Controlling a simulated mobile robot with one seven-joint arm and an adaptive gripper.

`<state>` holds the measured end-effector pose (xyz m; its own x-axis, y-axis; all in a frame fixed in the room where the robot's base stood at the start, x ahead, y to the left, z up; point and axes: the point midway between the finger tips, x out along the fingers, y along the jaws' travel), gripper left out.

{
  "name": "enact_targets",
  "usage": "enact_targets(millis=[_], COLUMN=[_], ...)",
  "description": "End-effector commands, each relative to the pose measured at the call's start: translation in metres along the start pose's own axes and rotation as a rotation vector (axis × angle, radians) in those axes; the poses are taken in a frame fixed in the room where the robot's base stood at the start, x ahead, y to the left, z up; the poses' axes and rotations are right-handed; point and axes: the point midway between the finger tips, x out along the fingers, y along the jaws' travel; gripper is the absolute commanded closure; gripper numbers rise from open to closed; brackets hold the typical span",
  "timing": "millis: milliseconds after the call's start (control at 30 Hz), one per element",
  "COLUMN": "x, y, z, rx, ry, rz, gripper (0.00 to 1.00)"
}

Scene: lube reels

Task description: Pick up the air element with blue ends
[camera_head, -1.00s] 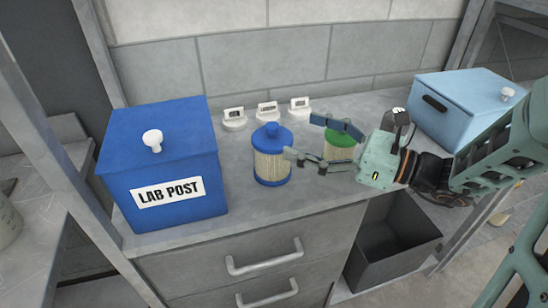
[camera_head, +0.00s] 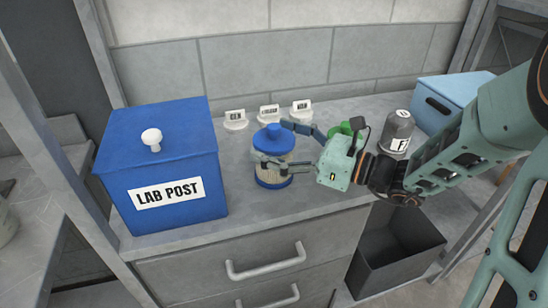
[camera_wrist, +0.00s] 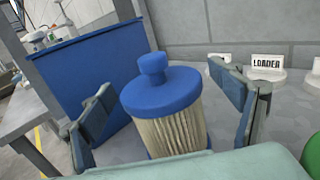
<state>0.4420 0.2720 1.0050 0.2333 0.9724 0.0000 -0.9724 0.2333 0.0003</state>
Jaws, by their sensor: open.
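The air element with blue ends (camera_head: 272,143) stands upright on the grey counter, with a pleated cream body and a blue knob on top. It also shows in the wrist view (camera_wrist: 165,100), between the two fingers. My gripper (camera_head: 276,148) is open, with one finger in front of the element and the other behind its right side. In the wrist view my gripper (camera_wrist: 170,120) has a finger on each side with gaps to the element. A green-ended element (camera_head: 346,128) stands behind my gripper, mostly hidden.
A blue LAB POST box (camera_head: 160,165) stands left of the element. Several small white label stands (camera_head: 269,114) line the back. A grey canister marked F (camera_head: 398,131) and a light blue box (camera_head: 450,97) are at the right. Counter (camera_head: 235,205) in front is clear.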

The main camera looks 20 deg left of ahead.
Motion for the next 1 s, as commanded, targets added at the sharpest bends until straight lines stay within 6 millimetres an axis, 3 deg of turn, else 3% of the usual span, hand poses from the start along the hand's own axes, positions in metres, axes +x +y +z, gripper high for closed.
enact_targets(millis=[100,533,1000], x=[0.0,-0.001,-0.001], y=[0.0,0.0,-0.002], z=[0.0,0.0,0.01], rx=[0.0,0.0,-0.001], ry=[0.0,0.0,-0.001], rz=[0.0,0.0,0.001], gripper=[0.18,0.65,0.66])
